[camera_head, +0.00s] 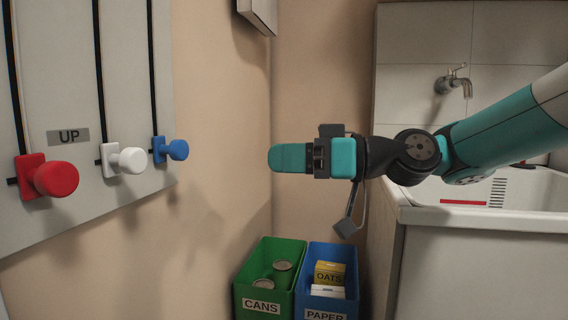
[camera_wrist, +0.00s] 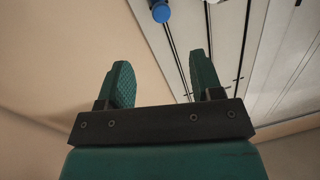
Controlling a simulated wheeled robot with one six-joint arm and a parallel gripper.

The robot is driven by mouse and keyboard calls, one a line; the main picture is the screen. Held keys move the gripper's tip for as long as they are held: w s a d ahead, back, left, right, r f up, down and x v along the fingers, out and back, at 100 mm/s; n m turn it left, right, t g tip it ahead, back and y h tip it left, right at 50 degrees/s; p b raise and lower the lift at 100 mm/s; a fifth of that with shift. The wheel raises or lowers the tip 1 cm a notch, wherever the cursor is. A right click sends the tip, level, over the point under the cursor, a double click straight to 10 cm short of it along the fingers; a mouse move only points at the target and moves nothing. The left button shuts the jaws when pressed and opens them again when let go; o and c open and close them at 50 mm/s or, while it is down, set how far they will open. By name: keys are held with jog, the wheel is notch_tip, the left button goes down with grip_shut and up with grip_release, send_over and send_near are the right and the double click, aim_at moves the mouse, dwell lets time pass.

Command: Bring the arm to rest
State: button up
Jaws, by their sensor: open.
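My gripper (camera_head: 288,158) is held out level in mid-air in front of the beige wall, pointing left toward the slider panel. In the wrist view my gripper (camera_wrist: 160,80) shows its two teal fingers apart with nothing between them. It touches nothing that I can see. My arm comes in from the right, over the sink side.
A panel (camera_head: 85,120) on the left carries a red knob (camera_head: 55,178), a white knob (camera_head: 128,160) and a blue knob (camera_head: 177,150). A green cans bin (camera_head: 243,292) and a blue paper bin (camera_head: 350,275) stand below. A sink (camera_head: 480,218) is at right.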

jog(key=s+d+f+m+g+h, duration=0.25)
jog(key=s+f+h, duration=0.55)
jog(key=s+f, duration=0.4)
jog(key=s+d+f+m+g+h+p, duration=0.1)
jog(key=s+d+f+m+h+p, duration=0.1)
jog(key=s+d+f+m+h, duration=0.5)
jog(key=s+r+n+y+p, duration=0.1)
jog(key=s+r+n+p, duration=0.1)
jog(key=r+p, duration=2.8)
jog(key=shift+s+d+r+n+y, duration=0.25)
jog(key=shift+s+r+n+y, duration=0.2)
jog(key=shift+r, duration=0.35)
